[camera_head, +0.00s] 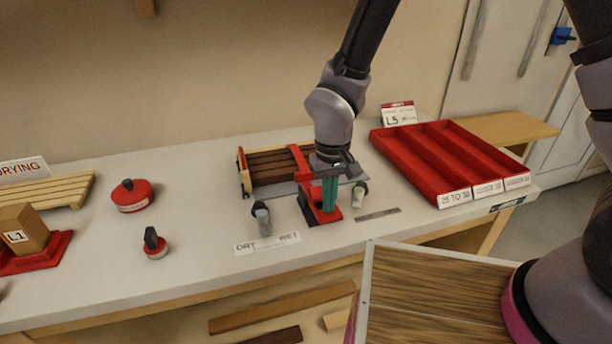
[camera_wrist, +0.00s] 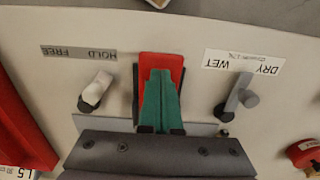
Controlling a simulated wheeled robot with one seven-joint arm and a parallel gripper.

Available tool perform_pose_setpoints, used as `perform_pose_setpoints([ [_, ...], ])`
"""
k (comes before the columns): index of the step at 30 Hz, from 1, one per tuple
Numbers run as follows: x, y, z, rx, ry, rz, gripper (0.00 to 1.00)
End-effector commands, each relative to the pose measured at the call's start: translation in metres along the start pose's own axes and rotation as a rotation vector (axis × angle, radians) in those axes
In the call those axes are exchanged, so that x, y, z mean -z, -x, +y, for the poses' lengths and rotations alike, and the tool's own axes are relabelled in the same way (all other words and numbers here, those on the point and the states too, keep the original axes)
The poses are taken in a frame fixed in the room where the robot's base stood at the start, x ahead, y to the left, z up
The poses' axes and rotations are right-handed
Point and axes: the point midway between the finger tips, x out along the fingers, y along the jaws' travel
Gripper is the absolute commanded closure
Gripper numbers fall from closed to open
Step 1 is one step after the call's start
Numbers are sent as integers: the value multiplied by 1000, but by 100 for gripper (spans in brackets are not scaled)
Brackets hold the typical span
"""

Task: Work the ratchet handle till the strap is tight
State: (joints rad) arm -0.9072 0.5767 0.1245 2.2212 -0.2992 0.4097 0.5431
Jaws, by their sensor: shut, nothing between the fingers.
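A red ratchet handle (camera_head: 308,205) stands at the bench's front, before a bundle of dark wooden slats (camera_head: 270,168). A red strap (camera_head: 298,155) appears to cross the slats, partly hidden by my arm. My gripper (camera_head: 330,208) has teal fingers, closed together with nothing between them, pointing down at the red ratchet. In the wrist view, the teal fingertips (camera_wrist: 161,75) overlap the red handle (camera_wrist: 160,60), whose end shows beyond them. I cannot tell whether they touch. How tight the strap is cannot be seen.
A red divided tray (camera_head: 440,150) stands right. Red round objects (camera_head: 132,195) and a slatted rack (camera_head: 50,192) are left.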

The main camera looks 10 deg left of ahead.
Motion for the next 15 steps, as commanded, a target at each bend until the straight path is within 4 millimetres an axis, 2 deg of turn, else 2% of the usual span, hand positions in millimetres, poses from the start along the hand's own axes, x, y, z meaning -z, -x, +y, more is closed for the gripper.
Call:
perform_pose_setpoints([
  [6, -2, -14, 0, 0, 2, 0, 100],
  [11, 0, -6, 0, 1, 0, 2, 100],
  [15, 2, 11, 0, 2, 0, 4, 100],
])
